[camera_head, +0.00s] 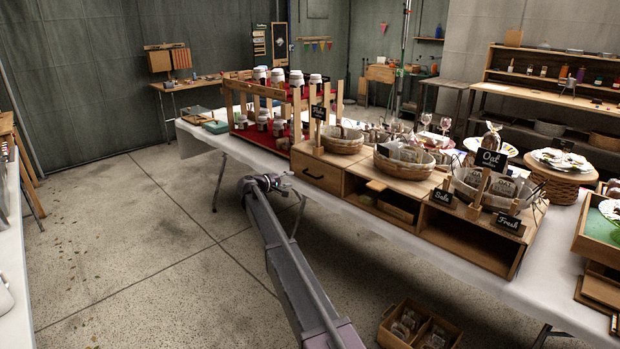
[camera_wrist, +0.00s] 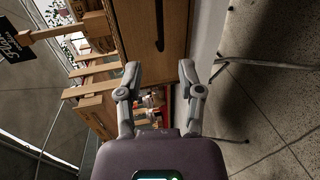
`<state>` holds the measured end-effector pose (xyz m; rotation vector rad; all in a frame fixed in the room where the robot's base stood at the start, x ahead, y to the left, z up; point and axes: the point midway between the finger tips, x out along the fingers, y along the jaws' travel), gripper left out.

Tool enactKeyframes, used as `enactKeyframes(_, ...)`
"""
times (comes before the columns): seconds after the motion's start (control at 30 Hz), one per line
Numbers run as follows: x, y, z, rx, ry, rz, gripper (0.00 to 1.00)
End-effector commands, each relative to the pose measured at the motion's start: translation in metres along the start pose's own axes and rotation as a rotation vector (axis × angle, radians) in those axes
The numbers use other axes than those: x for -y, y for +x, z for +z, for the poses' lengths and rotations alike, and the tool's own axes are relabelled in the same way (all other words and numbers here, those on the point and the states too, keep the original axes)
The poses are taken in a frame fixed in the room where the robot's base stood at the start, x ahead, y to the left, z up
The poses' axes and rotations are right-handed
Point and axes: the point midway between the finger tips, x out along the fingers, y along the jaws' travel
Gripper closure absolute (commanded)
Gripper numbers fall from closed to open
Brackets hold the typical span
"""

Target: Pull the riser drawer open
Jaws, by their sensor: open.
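The wooden riser (camera_head: 355,183) stands along the front of the white-clothed table. Its drawer (camera_head: 327,185) is at the left end, with the front flush with the riser. A dark bar handle (camera_head: 313,174) is on the drawer front. In the wrist view the handle (camera_wrist: 160,25) is upright on the wood front, ahead of and between the fingertips. My gripper (camera_head: 268,182) is just left of the drawer in the head view. In the wrist view my gripper (camera_wrist: 160,67) is open and empty, apart from the handle.
Baskets (camera_head: 342,140) and small signs (camera_head: 443,196) stand on the riser. A wooden rack with jars (camera_head: 297,78) is beyond its left end. Open cubbies (camera_head: 470,235) are right of the drawer. A crate (camera_head: 398,333) is on the floor; the floor at left (camera_head: 130,220) is clear.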

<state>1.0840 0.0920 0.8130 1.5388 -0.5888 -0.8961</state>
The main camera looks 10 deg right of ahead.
Motion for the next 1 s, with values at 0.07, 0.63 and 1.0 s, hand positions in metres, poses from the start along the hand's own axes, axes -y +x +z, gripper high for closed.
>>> enactKeyframes(0.07, 0.001, 0.011, 0.000, 0.002, 0.000, 0.000, 0.52)
enactKeyframes(0.63, 0.002, 0.095, -0.002, -0.001, 0.000, 0.000, 0.52)
enactKeyframes(1.0, 0.001, 0.119, -0.001, -0.001, -0.001, 0.000, 0.52)
